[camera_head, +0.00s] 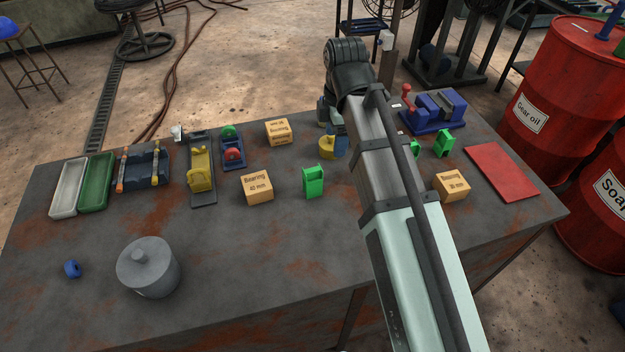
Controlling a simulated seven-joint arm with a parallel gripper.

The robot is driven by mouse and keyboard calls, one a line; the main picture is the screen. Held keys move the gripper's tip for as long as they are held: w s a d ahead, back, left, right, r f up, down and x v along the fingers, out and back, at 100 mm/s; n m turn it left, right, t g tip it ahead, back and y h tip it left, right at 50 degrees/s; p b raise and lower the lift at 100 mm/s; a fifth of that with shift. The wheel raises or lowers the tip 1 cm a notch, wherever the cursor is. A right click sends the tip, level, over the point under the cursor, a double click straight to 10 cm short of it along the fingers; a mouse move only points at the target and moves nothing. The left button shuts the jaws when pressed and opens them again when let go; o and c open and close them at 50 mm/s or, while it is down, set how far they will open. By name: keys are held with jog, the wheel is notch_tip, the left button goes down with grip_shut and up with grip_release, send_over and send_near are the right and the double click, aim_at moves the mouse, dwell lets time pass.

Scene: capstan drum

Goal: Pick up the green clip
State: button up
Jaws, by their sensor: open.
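A green clip-like piece (314,181) stands upright near the middle of the table, with a dark slot near its top. A similar green piece (444,144) stands right of my arm. Part of another green piece (415,148) shows at my arm's edge. I cannot tell which of these is the task's clip. My gripper (331,127) points down near the table's back edge, behind and slightly right of the middle green piece and apart from it. It is open, and I see nothing held. Its fingertips are small and partly unclear.
A yellow part (326,147) lies just below my gripper. A blue vise (433,110) stands at the back right, beside a red plate (501,171). A grey lidded drum (148,267) stands front left. The front middle is clear.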

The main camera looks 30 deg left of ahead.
jog(key=n, duration=0.2)
send_over(312, 177)
jog(key=w, duration=0.1)
jog(key=shift+w+r, duration=0.1)
jog(key=shift+r, duration=0.1)
jog(key=shift+a+f, duration=0.2)
jog(key=shift+f, duration=6.6)
jog(key=c, duration=1.1)
jog(key=shift+o, duration=0.2)
jog(key=shift+r, duration=0.1)
jog(key=shift+r, duration=5)
